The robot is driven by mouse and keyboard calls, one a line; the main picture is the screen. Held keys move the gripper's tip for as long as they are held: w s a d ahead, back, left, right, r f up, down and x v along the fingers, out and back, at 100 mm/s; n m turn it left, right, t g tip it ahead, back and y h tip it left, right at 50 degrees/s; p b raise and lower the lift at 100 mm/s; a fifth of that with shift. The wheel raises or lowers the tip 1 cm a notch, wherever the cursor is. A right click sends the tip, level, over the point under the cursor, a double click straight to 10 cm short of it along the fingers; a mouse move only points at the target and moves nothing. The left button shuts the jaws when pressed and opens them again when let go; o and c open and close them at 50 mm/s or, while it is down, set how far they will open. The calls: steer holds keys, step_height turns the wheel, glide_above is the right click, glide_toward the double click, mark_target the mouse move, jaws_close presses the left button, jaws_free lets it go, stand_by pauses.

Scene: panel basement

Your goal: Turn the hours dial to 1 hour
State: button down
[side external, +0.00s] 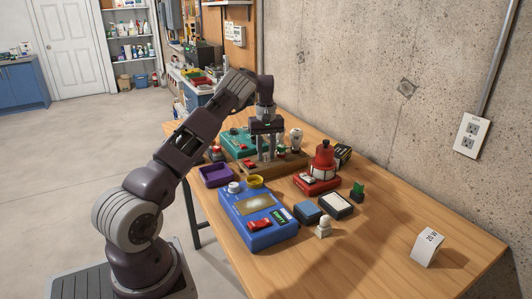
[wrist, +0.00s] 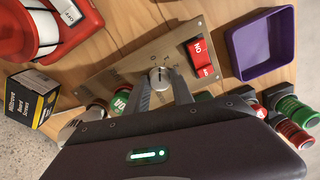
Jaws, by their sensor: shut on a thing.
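A red rocker switch (wrist: 199,56) marked ON sits beside the dial on the same plate. In the side external view, my gripper (side external: 267,155) is down at the brown wooden panel (side external: 286,168), and its fingers hide the dial there.
A purple tray (side external: 215,176) and a blue control box (side external: 262,235) stand in front of the panel. A teal box (side external: 236,143) is behind. A red device (side external: 318,183) and a black box (wrist: 30,98) stand close by. The table's right end is mostly clear.

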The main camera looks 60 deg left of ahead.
mark_target(266, 155)
steer(key=shift+m, duration=1.7)
steer(key=c, duration=1.4)
jaws_free()
steer(key=shift+o, duration=0.2)
step_height(266, 155, up, 7)
steer(key=shift+r, duration=0.1)
